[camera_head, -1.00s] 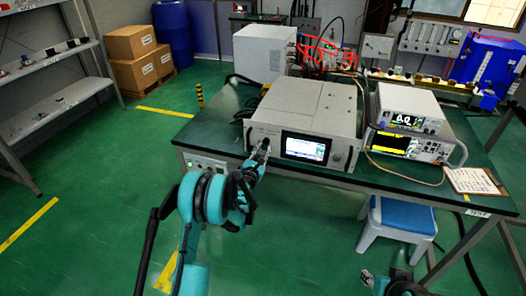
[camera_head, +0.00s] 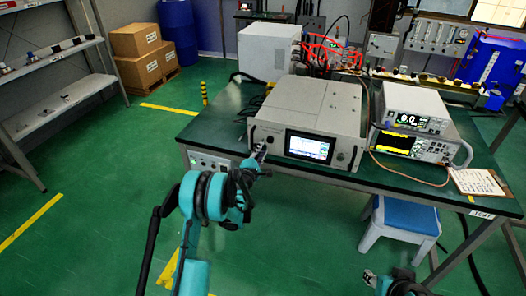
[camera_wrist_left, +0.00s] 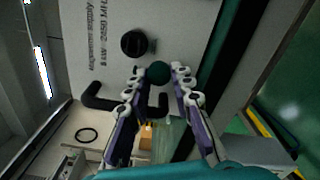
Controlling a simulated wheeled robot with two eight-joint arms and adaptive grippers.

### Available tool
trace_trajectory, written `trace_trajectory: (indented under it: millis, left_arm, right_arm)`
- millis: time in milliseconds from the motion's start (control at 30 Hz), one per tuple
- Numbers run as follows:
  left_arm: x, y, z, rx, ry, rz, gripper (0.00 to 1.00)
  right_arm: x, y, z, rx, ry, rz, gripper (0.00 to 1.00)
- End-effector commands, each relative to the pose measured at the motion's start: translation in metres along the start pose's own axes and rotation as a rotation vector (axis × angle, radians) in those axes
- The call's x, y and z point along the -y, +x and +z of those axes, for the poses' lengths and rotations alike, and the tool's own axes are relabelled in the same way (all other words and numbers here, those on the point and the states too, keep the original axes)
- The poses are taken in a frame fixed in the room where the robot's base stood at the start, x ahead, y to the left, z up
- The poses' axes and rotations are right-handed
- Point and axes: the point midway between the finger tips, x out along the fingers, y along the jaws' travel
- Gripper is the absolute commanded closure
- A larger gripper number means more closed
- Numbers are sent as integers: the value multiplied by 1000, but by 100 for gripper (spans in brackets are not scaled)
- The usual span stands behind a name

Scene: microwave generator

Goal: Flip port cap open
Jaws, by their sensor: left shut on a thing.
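The generator (camera_head: 318,105) is a grey box on the green bench, with a lit screen in its front panel. My left gripper (camera_head: 260,153) is at the left end of that panel, below a small dark round fitting (camera_head: 270,140). In the left wrist view, the left gripper (camera_wrist_left: 158,75) has its fingertips on both sides of a dark, round port cap (camera_wrist_left: 158,73) and is shut on it. A black round fitting (camera_wrist_left: 138,42) and a black handle (camera_wrist_left: 100,98) are beside it on the panel. My right gripper (camera_head: 370,278) shows only partly at the bottom right; its jaws are unclear.
Two stacked instruments (camera_head: 412,122) stand right of the generator, with a cable along the bench. A clipboard (camera_head: 477,182) lies at the bench's right end. A blue-topped stool (camera_head: 402,215) stands under the bench edge.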

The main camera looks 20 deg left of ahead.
Motion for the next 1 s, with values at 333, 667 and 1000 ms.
trace_trajectory:
  millis: [333, 667, 1000]
  left_arm:
    - [-2, 0, -5, 1, 167, 0, 100]
    - [-2, 0, -6, 1, 210, 0, 100]
    - [-2, 0, -6, 1, 210, 0, 64]
  right_arm:
    - [0, 0, 0, 0, 0, 0, 60]
    - [0, 0, 0, 0, 0, 0, 60]
    - [0, 0, 0, 0, 0, 0, 60]
